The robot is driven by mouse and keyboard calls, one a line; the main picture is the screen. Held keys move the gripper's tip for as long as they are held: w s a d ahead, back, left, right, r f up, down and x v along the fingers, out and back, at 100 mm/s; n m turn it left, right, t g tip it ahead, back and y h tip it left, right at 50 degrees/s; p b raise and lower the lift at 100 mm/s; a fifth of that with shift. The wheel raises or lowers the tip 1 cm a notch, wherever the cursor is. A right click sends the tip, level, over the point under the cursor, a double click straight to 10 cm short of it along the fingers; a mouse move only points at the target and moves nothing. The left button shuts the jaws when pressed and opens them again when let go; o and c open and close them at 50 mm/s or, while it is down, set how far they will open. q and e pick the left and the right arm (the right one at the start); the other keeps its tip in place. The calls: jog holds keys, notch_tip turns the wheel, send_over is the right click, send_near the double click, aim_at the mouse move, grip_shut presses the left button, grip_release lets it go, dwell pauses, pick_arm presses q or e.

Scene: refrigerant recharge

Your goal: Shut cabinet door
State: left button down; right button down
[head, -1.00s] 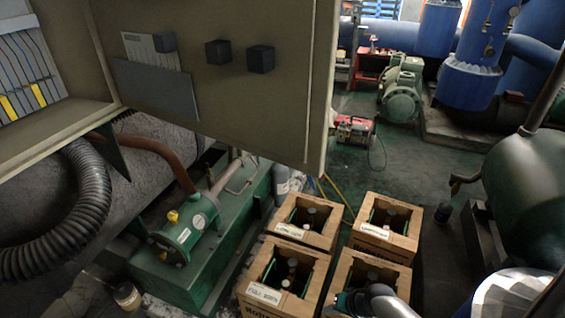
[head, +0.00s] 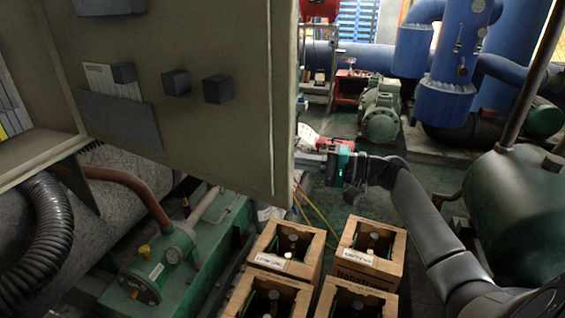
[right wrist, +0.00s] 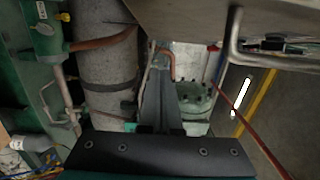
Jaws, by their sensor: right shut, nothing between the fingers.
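The cabinet door (head: 235,130) is a large beige panel standing open, its inner face toward me in the head view. It carries black blocks and a grey document pocket. The cabinet (head: 40,150) is at the left edge, with some wiring inside. My right gripper (head: 308,158) is shut and empty, just right of the door's free edge. I cannot tell whether it touches the door. In the right wrist view a beige panel, seemingly the door (right wrist: 190,20), crosses the top with a metal handle (right wrist: 235,40). My left gripper is not in view.
Cardboard crates (head: 365,255) with bottles stand on the floor below the door. A green tank (head: 520,200) is at the right, near my right arm. A black corrugated hose (head: 60,240) and green equipment (head: 190,270) lie below the cabinet. Green floor behind is partly clear.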

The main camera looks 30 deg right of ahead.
aim_at(242, 166)
jog(key=shift+w+a+f+p, duration=0.15)
jog(key=shift+w+a, duration=0.45)
jog(key=shift+a, duration=0.85)
jog(key=shift+w+a+r+p, duration=0.1)
jog(key=shift+w+a, duration=0.45)
jog(key=shift+a, duration=0.9)
jog(key=shift+w+a+f+p, duration=0.15)
jog(key=shift+w+a, duration=0.45)
jog(key=shift+a, duration=0.85)
jog(key=shift+a+r, duration=0.1)
